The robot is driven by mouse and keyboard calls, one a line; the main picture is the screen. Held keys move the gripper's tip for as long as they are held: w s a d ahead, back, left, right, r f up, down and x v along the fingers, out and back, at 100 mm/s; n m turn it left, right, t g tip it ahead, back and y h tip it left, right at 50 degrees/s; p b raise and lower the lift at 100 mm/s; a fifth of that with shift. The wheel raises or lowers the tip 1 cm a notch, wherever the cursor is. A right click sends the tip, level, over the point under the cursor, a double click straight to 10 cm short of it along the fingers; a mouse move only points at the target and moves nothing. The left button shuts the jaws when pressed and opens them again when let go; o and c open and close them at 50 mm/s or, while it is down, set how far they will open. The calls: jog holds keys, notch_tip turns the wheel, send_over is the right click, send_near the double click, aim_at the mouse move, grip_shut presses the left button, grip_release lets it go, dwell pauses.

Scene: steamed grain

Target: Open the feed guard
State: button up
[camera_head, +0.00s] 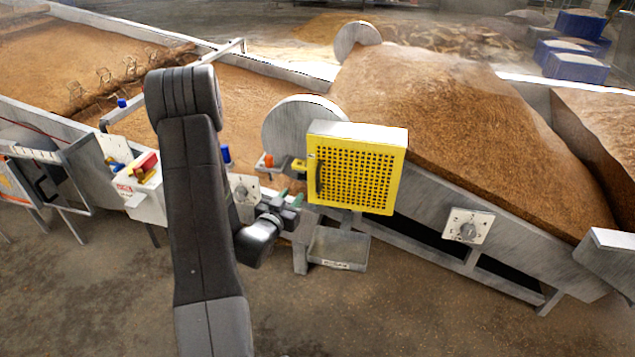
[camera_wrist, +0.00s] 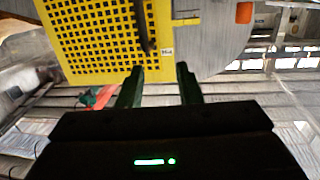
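The feed guard (camera_head: 358,170) is a yellow box-like cover with a perforated front, in front of a grey roller disc at the end of the grain conveyor. It looks closed. Its dark upright handle (camera_head: 319,177) is on its left edge. My gripper (camera_head: 294,199) is just left of and below the handle, apart from it. In the wrist view the guard (camera_wrist: 100,35) fills the upper left and the handle (camera_wrist: 144,25) is ahead of the fingers. The two dark green fingers (camera_wrist: 160,72) are spread with nothing between them.
A yellow latch block and an orange part (camera_head: 267,161) sit left of the guard. A grey tray (camera_head: 338,247) hangs below it. A dial plate (camera_head: 468,227) is on the right frame, and a switch box (camera_head: 143,190) is left of my arm. The floor in front is clear.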

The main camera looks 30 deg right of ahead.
aim_at(317, 177)
jog(key=shift+m+g+h, duration=0.3)
jog(key=shift+h, duration=0.6)
jog(key=x, duration=0.4)
jog(key=s+x, duration=0.1)
jog(key=x, duration=0.4)
jog(key=d+f+p+x, duration=0.1)
jog(key=x, duration=0.4)
jog(key=shift+s+d+f, duration=0.1)
jog(key=shift+s, duration=0.05)
grip_shut()
